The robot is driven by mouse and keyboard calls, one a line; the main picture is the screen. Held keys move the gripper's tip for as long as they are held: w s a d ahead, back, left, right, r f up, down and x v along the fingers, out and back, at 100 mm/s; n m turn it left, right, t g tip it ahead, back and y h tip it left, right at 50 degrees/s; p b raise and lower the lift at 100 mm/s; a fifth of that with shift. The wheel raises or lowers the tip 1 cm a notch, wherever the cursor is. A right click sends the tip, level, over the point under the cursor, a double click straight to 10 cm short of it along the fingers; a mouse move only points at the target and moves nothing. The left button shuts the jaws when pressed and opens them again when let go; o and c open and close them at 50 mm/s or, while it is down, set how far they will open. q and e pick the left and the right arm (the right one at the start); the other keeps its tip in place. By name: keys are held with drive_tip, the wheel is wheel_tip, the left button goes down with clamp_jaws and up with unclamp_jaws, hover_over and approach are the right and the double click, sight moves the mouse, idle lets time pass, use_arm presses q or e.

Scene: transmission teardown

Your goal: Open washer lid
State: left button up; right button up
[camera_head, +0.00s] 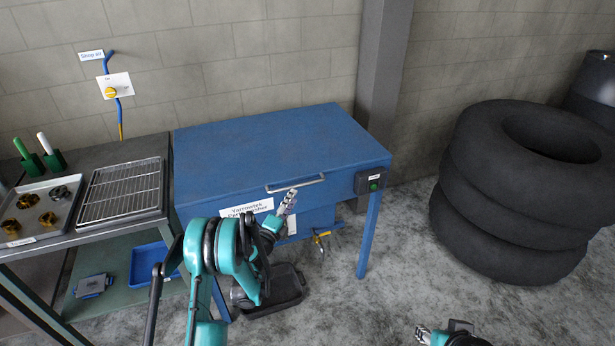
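The blue parts washer (350,210) stands against the wall, and its flat blue lid (270,145) is closed. A silver bar handle (296,184) runs along the lid's front edge. My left gripper (291,196) is just in front of and below the right part of the handle; I cannot tell whether it touches it. Its fingers look close together, but whether they hold anything is unclear. My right gripper (422,332) is low at the bottom edge, well away from the washer, and its fingers are too small to judge.
A metal bench on the left holds a wire rack (122,192) and a tray (62,205) with several gear-like parts. A black drain pan (275,290) lies on the floor below the washer. Stacked tires (515,200) stand at right. The floor between washer and tires is clear.

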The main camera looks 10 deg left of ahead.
sight(299, 186)
use_arm(q)
drive_tip(key=shift+r+b+x, duration=0.15)
drive_tip(key=shift+b+x, duration=0.3)
drive_tip(key=shift+x, duration=1.25)
drive_tip(key=shift+r+b+x, duration=0.1)
drive_tip(key=shift+b+x, duration=0.3)
drive_tip(key=shift+x, duration=1.35)
use_arm(e)
drive_tip(key=shift+s+f, duration=0.4)
drive_tip(key=shift+f, duration=0.45)
use_arm(q)
drive_tip(key=shift+s, duration=0.1)
clamp_jaws()
